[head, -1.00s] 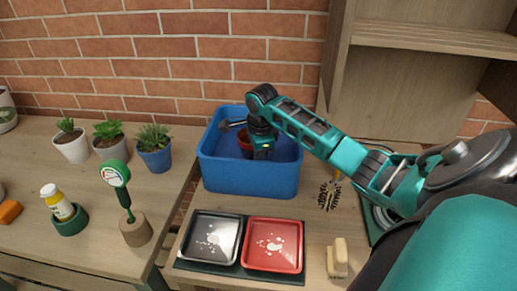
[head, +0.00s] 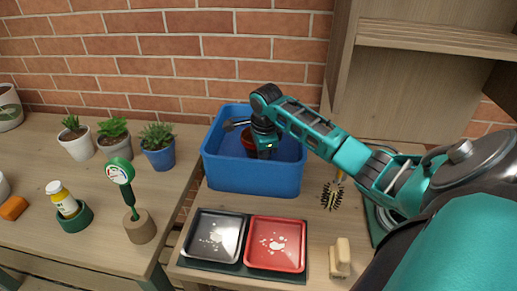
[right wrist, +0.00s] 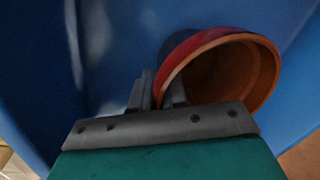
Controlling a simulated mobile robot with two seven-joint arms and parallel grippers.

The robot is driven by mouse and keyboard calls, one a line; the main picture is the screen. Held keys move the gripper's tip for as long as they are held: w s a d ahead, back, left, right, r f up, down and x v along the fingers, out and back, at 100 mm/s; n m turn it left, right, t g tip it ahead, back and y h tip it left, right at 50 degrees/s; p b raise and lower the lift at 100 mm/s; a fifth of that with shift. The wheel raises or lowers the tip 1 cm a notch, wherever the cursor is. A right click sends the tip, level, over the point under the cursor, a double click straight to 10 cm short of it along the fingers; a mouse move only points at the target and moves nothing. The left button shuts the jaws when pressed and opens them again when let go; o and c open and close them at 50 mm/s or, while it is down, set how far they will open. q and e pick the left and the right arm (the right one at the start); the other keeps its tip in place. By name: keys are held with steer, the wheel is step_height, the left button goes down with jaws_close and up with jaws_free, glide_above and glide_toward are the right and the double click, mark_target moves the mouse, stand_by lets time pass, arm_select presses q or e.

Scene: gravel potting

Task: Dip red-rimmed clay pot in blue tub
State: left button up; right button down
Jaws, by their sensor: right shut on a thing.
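The blue tub (head: 252,178) stands against the brick wall on the right-hand table. The red-rimmed clay pot (head: 248,139) is inside the tub, mostly hidden behind my right gripper (head: 264,150) and the tub's front wall. In the right wrist view the pot (right wrist: 258,75) shows its red rim and empty orange-brown inside, tilted, with blue tub walls around it. My right gripper (right wrist: 165,95) is shut on the pot's rim. Whether the pot touches the tub floor cannot be told. My left gripper is not in view.
A black tray (head: 214,237) and a red tray (head: 275,244), both with pale marks, lie in front of the tub. A round brush (head: 332,194) and a wooden-handled block (head: 341,257) lie to the right. The left table holds plants (head: 158,147), a gauge (head: 120,171) and a bottle (head: 62,198).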

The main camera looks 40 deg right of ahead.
steer(key=shift+r, duration=0.15)
step_height(320, 180, up, 3)
steer(key=shift+f+p, duration=0.15)
steer(key=shift+p, duration=1.1)
steer(key=shift+r, duration=2.45)
step_height(320, 180, up, 7)
steer(key=shift+r, duration=0.15)
